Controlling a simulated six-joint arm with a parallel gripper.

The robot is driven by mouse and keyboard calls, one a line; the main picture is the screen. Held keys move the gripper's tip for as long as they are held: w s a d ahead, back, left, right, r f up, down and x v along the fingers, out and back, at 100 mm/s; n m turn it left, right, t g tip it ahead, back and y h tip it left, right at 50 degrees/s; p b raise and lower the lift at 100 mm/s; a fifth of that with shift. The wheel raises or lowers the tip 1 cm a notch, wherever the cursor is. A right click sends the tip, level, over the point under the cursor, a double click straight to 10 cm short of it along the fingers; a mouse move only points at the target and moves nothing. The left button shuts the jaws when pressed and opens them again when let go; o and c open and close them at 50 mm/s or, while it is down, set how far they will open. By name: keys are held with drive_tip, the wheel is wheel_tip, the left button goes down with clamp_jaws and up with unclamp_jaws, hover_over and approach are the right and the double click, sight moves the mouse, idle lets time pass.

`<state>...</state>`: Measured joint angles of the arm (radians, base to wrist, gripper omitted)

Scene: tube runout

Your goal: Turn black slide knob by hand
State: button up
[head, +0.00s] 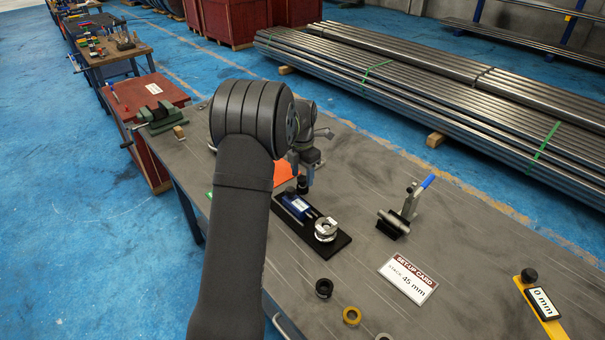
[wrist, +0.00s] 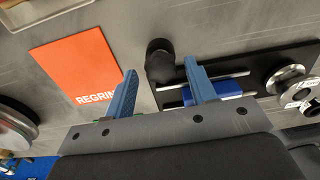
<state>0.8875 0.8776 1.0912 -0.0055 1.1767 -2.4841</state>
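The black slide knob (head: 302,185) stands at the far left end of a black slide base (head: 340,243) on the bench. In the wrist view the knob (wrist: 160,60) shows as a dark round post just beyond and between my blue fingertips. My gripper (wrist: 160,75) is open, with one finger on each side of the knob's line and visible gaps. In the head view my gripper (head: 304,172) hangs close above the knob; my arm partly blocks this view. I cannot tell whether the fingertips are level with the knob.
The base carries a blue block (head: 298,206) and silver round parts (head: 326,229). An orange card (wrist: 75,68) lies beside it.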

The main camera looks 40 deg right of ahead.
drive_tip(key=shift+r, duration=3)
drive_tip(key=shift+r, duration=0.1)
wheel_tip(320, 180, up, 17)
drive_tip(key=shift+r, duration=0.1)
wheel_tip(320, 180, down, 19)
drive_tip(key=shift+r, duration=0.1)
